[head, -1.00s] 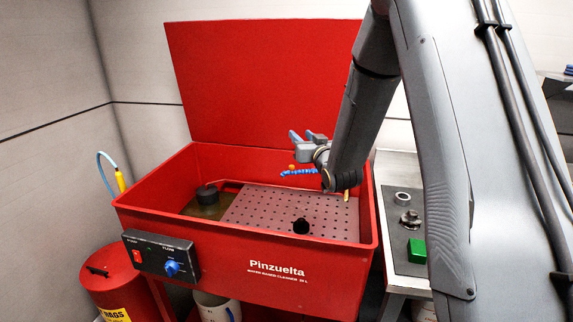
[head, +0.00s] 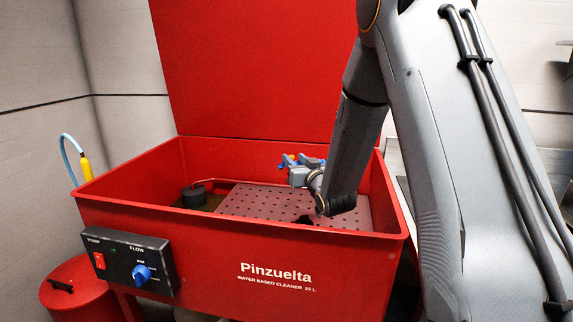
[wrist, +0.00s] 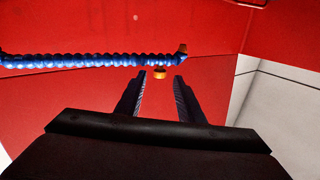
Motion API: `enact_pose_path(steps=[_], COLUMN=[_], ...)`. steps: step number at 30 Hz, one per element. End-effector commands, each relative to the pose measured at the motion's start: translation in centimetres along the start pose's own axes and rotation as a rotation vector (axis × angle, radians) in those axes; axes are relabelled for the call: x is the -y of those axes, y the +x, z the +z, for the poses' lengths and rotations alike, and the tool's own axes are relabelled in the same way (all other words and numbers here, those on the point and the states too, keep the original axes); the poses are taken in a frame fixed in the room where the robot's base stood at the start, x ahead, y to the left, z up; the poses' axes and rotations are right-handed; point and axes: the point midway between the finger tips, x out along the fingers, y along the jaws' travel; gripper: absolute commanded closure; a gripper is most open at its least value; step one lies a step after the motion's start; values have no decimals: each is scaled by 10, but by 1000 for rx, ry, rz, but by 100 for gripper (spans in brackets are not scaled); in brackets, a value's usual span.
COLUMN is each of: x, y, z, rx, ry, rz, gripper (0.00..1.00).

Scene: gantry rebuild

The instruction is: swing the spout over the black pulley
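The spout is a blue segmented hose (wrist: 85,60) running across the left of the wrist view to an orange end piece (wrist: 182,49). The black pulley (head: 303,219) sits on the perforated tray (head: 250,204), partly hidden by the basin's front rim and my arm.
The red basin (head: 240,230) has a raised red lid (head: 250,70) behind. A dark round part (head: 193,196) stands at its left. A control box (head: 130,262) with a blue knob is on the front. A yellow-ended hose (head: 85,168) and a red bin (head: 72,290) are left.

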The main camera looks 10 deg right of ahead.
Motion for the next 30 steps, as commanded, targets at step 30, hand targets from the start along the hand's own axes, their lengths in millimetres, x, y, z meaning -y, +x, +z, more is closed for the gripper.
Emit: enact_pose_path(steps=[30], x=[-2], y=[79], z=[3], rx=[0], ry=[0], rz=[2], gripper=[65])
